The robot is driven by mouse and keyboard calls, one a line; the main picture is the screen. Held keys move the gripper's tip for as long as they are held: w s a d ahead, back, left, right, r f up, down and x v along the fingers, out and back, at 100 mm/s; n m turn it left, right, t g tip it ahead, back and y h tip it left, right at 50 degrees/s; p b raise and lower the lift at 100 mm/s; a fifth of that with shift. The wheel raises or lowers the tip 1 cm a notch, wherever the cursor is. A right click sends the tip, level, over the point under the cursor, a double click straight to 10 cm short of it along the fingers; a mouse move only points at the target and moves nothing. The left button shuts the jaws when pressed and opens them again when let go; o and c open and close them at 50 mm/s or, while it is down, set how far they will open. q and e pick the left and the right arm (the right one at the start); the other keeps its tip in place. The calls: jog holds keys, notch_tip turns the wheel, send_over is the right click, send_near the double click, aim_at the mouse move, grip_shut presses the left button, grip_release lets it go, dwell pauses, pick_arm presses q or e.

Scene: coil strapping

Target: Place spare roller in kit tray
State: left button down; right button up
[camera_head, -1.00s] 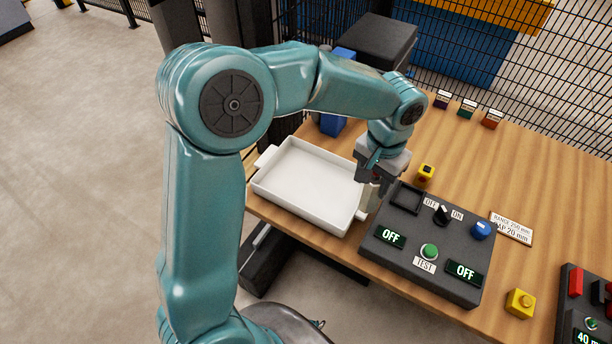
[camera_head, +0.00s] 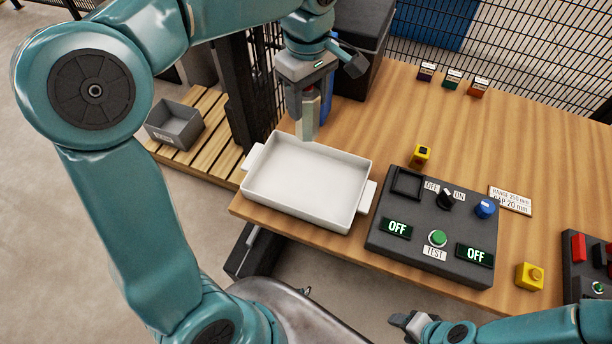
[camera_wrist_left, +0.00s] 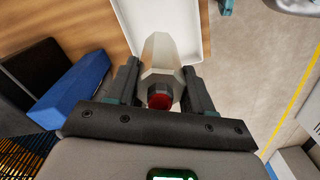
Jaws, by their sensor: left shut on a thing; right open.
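The kit tray (camera_head: 305,190), white and shallow with end handles, stands empty near the table's left front edge. My left gripper (camera_head: 308,122) is above the tray's back edge, pointing down. It is shut on the spare roller (camera_wrist_left: 160,55), a pale faceted piece with a red end. In the head view the roller (camera_head: 309,116) hangs between the fingers, partly hidden. In the wrist view the tray (camera_wrist_left: 195,22) lies beyond the roller's far end. My right gripper (camera_head: 408,322) is open and empty at the bottom, in front of the table.
A dark control panel (camera_head: 432,232) stands just right of the tray. A yellow block (camera_head: 420,155) is behind it. A dark box (camera_head: 360,40) and a blue object (camera_head: 338,65) stand behind the left gripper. A grey bin (camera_head: 175,124) sits on slats at left.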

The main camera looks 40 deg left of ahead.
pick_arm(q)
notch_tip(320, 180, down, 20)
jog(key=shift+w+d+r+b, duration=0.1)
jog(key=shift+d+r+b, duration=0.05)
jog(key=shift+b, duration=0.25)
jog(key=shift+c, duration=2.1)
grip_release()
